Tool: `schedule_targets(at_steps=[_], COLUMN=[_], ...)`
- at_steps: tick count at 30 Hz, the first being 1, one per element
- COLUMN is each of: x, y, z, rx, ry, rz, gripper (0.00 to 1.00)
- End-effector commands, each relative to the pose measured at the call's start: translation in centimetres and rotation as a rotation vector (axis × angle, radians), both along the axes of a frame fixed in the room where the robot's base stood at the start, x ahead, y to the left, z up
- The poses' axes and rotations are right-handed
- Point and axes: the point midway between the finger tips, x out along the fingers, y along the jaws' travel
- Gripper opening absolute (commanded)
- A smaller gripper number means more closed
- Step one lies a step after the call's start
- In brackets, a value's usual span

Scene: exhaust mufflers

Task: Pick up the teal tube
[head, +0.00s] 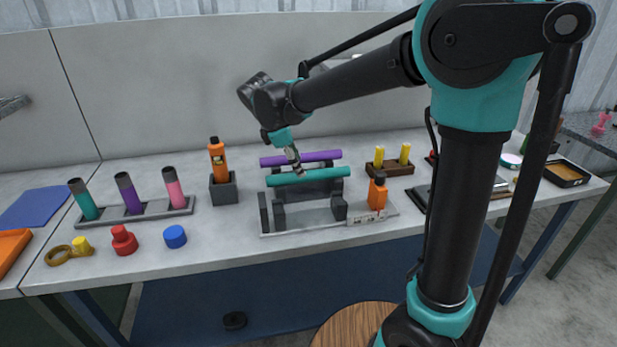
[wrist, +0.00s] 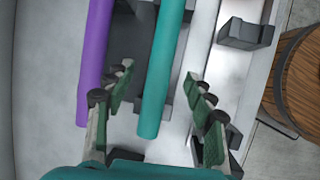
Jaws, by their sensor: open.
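The teal tube (head: 308,176) lies level across a dark support on the grey fixture, in front of a parallel purple tube (head: 300,158). My gripper (head: 297,172) is over the fixture, close to the teal tube in the head view. In the wrist view my gripper (wrist: 158,90) is open, with one finger on each side of the teal tube (wrist: 160,75). The left finger sits between the teal tube and the purple tube (wrist: 95,60). I cannot tell whether either finger touches a tube.
A rack (head: 135,212) with several capped tubes stands at left. An orange bottle (head: 377,193) stands at the fixture's right front. A wooden block (head: 388,169) with yellow pegs is behind it. A blue cap (head: 175,237) and a red cap (head: 124,241) lie in front.

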Motion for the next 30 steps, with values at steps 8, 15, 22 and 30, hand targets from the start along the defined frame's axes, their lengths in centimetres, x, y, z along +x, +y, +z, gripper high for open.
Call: schedule_targets(at_steps=[8, 15, 22, 30], x=[0.7, 1.4, 1.4, 1.4], y=[-1.0, -1.9, -2.0, -2.0], z=[-2.3, -4.8, -5.0, -5.0], rx=[0.001, 0.001, 0.000, 0.000], ry=[-0.001, -0.001, 0.000, 0.000], rz=[-0.003, -0.002, -0.001, -0.001], gripper=[0.55, 0.55, 0.55, 0.26])
